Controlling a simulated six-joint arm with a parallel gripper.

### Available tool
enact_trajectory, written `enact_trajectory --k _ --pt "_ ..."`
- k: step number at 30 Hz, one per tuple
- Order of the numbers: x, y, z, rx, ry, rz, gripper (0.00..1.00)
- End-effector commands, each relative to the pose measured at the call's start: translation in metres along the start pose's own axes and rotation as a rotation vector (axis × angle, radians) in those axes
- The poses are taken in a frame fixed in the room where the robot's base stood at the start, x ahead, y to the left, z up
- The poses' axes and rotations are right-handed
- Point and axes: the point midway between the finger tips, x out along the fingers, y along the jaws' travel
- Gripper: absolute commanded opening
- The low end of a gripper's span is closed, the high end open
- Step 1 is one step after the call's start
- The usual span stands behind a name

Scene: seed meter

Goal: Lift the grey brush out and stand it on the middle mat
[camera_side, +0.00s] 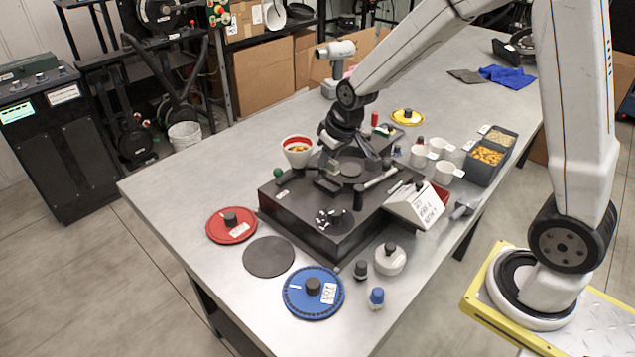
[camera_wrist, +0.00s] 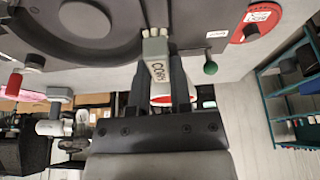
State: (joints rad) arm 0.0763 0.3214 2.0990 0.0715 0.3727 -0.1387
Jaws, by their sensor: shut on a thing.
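My gripper (camera_side: 329,178) is low over the dark seed meter housing, by the large round recess. In the wrist view its fingers (camera_wrist: 156,52) are closed on a small grey block with bumps on its end, which I take to be the grey brush (camera_wrist: 154,42). It is at the housing's edge; whether it is clear of its seat I cannot tell. In the side view the brush is mostly hidden by the fingers. A bare dark round mat (camera_side: 268,257) lies on the table between the red disc (camera_side: 231,225) and the blue disc (camera_side: 312,293).
The seed meter housing (camera_side: 325,225) stands mid-table. A red-rimmed white hopper (camera_side: 297,151) stands close to my fingers. A green ball knob (camera_wrist: 210,68) is beside them. A white labelled box (camera_side: 417,205), white cups and seed bins (camera_side: 487,155) are to the right.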

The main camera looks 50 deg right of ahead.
Motion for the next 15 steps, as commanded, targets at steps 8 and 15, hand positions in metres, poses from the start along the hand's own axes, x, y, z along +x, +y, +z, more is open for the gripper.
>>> enact_trajectory --k 8,15 --pt "-0.010 0.000 -0.004 0.000 0.002 0.000 0.00" --pt "-0.017 0.000 -0.006 0.000 0.000 0.000 0.00"
